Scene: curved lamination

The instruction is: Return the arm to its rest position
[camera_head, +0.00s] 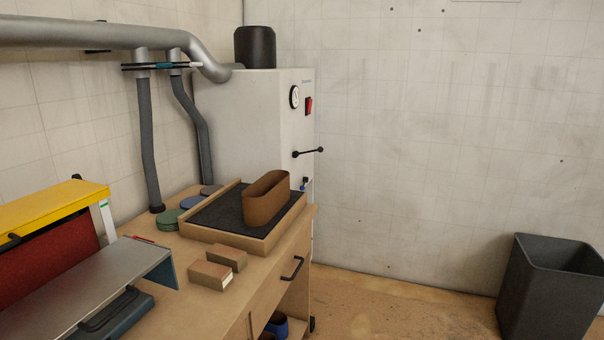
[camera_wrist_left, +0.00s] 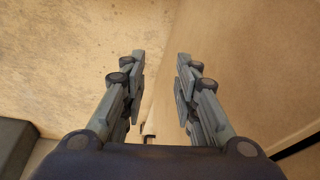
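My left gripper (camera_wrist_left: 160,75) shows in the left wrist view with its two fingers spread apart. It is open, and nothing is between the fingertips. Behind it are a tan floor (camera_wrist_left: 70,50) and a plain brown panel (camera_wrist_left: 255,60) on the right. Neither of my arms shows in the head view. My right gripper is in no view.
A wooden workbench (camera_head: 225,310) bears a tray (camera_head: 268,240) with a brown sanding belt loop (camera_head: 266,200), two blocks (camera_head: 211,275) and sanding discs (camera_head: 170,219). A white machine cabinet (camera_head: 250,120) stands behind. A dark bin (camera_head: 545,290) stands right; floor between is clear.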

